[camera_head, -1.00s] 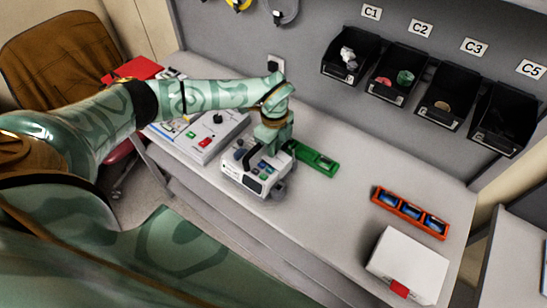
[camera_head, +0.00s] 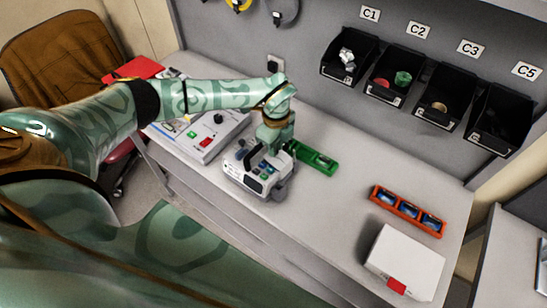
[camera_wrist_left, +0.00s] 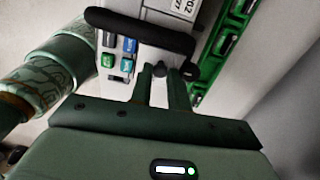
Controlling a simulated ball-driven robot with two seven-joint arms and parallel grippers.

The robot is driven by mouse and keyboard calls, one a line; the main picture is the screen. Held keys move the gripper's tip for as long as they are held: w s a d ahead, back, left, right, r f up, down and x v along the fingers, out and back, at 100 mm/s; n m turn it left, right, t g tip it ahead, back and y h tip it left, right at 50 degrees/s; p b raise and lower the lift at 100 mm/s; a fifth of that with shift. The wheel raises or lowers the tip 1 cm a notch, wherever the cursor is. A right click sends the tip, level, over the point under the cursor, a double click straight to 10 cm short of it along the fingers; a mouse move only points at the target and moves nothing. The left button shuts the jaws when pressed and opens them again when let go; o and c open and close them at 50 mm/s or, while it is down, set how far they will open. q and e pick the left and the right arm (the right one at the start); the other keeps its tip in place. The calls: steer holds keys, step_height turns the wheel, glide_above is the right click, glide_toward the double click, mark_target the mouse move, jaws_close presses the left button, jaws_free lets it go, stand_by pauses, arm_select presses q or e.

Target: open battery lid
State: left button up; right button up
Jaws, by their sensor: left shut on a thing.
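The white infusion pump (camera_head: 246,182) stands on the bench in the head view, with coloured buttons on its face and a dark carry handle (camera_head: 250,154). In the left wrist view the pump (camera_wrist_left: 143,32) shows its buttons, a label and the black handle (camera_wrist_left: 140,30). My left gripper (camera_head: 268,149) is down on the pump's top beside the handle. I cannot tell whether this part belongs to the battery lid; no open lid shows. My right gripper is not in view.
A green tray (camera_head: 316,158) lies just right of the pump. A grey-white device (camera_head: 208,137) stands to its left. An orange holder (camera_head: 408,211) and a white box (camera_head: 405,263) with a red tab lie at the right. Black bins (camera_head: 398,74) line the wall. Bench between pump and box is clear.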

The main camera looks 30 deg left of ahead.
arm_select(q)
steer(key=shift+r+y+p, duration=0.1)
steer(key=shift+y+p, duration=0.3)
steer(key=shift+p, duration=0.1)
steer(key=shift+d+p, duration=0.15)
steer(key=shift+p, duration=0.15)
steer(key=shift+r, duration=0.1)
steer(key=shift+y+p, duration=0.4)
steer(key=shift+p, duration=0.1)
steer(key=shift+s+d, duration=0.1)
steer(key=shift+d, duration=0.1)
